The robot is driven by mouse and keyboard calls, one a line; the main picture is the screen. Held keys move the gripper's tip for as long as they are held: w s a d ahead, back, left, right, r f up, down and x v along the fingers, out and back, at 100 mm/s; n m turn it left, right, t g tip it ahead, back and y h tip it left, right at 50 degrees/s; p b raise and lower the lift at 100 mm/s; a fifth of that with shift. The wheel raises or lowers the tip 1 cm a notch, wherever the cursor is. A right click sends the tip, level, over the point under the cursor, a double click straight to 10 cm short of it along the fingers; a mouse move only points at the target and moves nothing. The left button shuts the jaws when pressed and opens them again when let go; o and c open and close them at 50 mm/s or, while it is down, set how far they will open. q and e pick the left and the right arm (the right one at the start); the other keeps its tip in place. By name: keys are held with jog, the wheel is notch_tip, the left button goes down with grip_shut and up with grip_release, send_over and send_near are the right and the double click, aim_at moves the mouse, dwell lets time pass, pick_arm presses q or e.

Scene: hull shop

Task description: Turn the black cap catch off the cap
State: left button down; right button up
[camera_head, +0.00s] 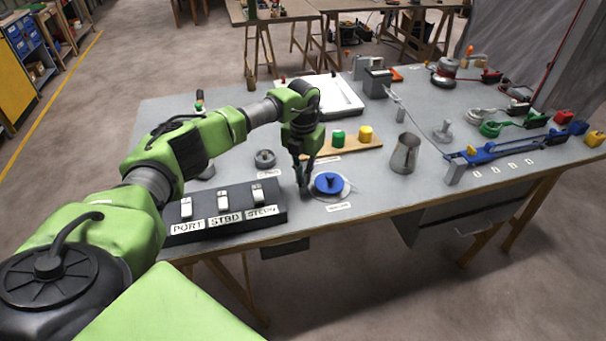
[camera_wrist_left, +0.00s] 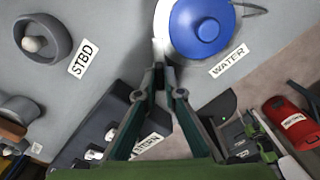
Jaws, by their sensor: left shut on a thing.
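The blue cap (camera_head: 329,183) sits on the grey bench near its front edge, inside a pale ring, with a label beside it. In the left wrist view the blue cap (camera_wrist_left: 205,27) has a raised round knob and a "WATER" label (camera_wrist_left: 229,62). My left gripper (camera_head: 304,188) points down at the left side of the cap. In the left wrist view its fingertips (camera_wrist_left: 160,68) are close together at the cap's rim, shut on a small piece there, the black cap catch, which the fingers mostly hide. My right gripper is not in view.
A black switch box (camera_head: 226,206) labelled PORT, STBD and STERN stands left of the gripper. A round grey fitting (camera_head: 264,158) is behind it. A wooden board (camera_head: 345,147) with green and yellow caps lies behind, and a metal jug (camera_head: 405,154) stands to the right.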

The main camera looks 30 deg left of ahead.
pick_arm(q)
jog(key=n+p, duration=0.1)
jog(key=n, duration=0.3)
jog(key=shift+r+n, duration=0.1)
jog(key=shift+n, duration=0.2)
jog(key=shift+n+p, duration=0.75)
jog(key=shift+n, duration=1.25)
jog(key=c, duration=2.2)
grip_release()
jog(key=shift+o, duration=0.2)
